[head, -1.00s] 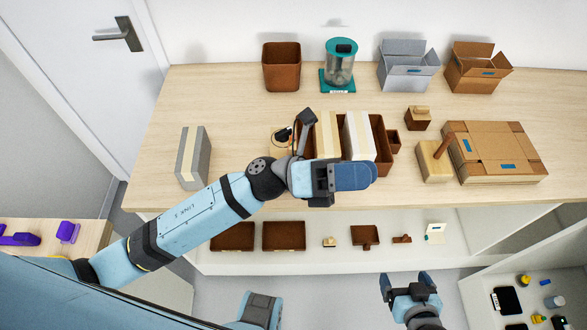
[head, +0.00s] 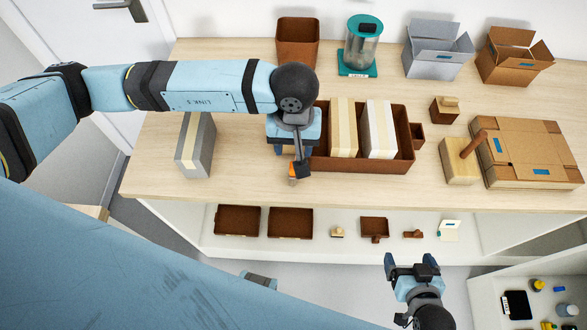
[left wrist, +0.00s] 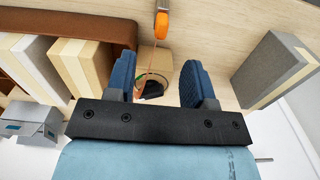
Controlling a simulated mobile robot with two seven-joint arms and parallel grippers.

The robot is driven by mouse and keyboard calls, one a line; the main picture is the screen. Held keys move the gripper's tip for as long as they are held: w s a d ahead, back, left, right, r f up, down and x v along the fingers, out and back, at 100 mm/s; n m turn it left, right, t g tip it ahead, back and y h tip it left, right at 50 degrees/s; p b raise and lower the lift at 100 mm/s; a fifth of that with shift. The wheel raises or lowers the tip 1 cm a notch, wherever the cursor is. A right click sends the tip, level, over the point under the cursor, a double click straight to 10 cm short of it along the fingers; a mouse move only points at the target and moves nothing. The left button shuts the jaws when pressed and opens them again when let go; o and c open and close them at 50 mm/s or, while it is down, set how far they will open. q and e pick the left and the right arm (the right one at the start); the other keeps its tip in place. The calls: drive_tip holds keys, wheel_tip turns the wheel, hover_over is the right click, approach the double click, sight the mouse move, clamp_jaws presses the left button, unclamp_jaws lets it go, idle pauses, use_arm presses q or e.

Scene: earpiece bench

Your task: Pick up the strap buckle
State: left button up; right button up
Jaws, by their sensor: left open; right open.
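A small black piece with a thin loop (left wrist: 152,89) sits at a light wooden block (left wrist: 155,60) in the left wrist view. An orange piece with a grey end (left wrist: 162,24) is just beyond the block there; it also shows in the head view (head: 293,169). I cannot tell which of these is the strap buckle. My left gripper (left wrist: 158,72) is open and points down, with the black piece showing between its fingers; no grip shows. In the head view my left gripper (head: 292,148) hides the block. My right gripper (head: 411,260) is open and empty in front of the bench.
A brown tray (head: 406,142) holding upright boxes stands close to the right of my left gripper. A grey box (head: 198,145) stands to its left. A brown bin (head: 297,42) and a teal-lidded jar (head: 361,45) stand behind. The bench front between has bare room.

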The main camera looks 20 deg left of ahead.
sight(293, 173)
use_arm(q)
wheel_tip(293, 173, down, 5)
drive_tip(key=shift+r, duration=0.1)
wheel_tip(293, 173, down, 5)
drive_tip(key=shift+s+r+p, duration=0.1)
drive_tip(key=shift+s+p, duration=0.05)
drive_tip(key=shift+p, duration=0.85)
drive_tip(key=shift+f, duration=0.25)
clamp_jaws()
